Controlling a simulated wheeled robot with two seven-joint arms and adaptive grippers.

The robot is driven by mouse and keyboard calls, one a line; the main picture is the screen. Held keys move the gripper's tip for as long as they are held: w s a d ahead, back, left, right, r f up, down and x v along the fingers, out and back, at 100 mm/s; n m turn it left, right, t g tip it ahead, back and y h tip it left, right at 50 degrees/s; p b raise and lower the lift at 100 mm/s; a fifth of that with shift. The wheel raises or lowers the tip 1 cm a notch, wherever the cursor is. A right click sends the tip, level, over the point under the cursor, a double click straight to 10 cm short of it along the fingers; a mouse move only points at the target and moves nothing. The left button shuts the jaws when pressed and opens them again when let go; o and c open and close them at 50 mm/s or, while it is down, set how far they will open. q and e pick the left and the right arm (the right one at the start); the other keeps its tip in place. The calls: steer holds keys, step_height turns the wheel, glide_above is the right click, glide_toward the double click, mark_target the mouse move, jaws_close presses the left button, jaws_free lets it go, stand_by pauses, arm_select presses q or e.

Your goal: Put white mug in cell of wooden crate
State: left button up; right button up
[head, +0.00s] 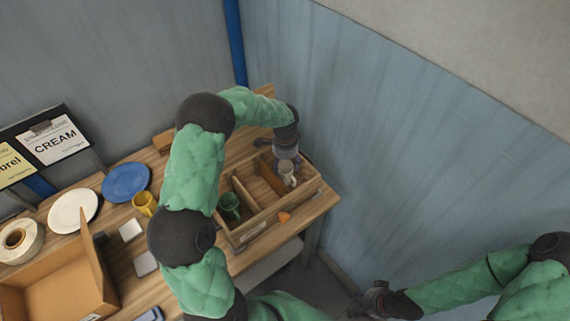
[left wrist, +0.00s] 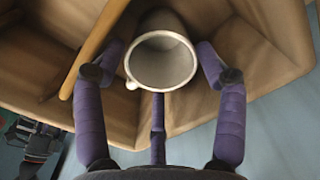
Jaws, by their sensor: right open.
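The white mug (head: 287,174) is at the far right end of the wooden crate (head: 264,222), under my left gripper (head: 286,158). In the left wrist view the mug (left wrist: 162,58) shows its open rim inside a crate cell, between the purple fingers of my left gripper (left wrist: 160,62). The fingers are close on both sides of the mug; whether they press on it I cannot tell. Whether the mug rests on the cell floor is hidden. My right gripper (head: 374,300) is open and empty, low at the right, away from the table.
A green mug (head: 230,204) stands in another crate cell. A yellow mug (head: 145,203), blue plate (head: 126,182), white plate (head: 74,210), tape roll (head: 17,240) and cardboard box (head: 58,283) are on the table to the left. The blue wall (head: 400,150) is close beyond the crate.

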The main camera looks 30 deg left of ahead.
arm_select(q)
steer(key=shift+r, duration=0.1)
steer(key=shift+r, duration=0.3)
step_height(320, 180, up, 12)
steer(key=p, duration=0.1)
steer(key=shift+r+p, duration=0.2)
steer(key=shift+p, duration=0.15)
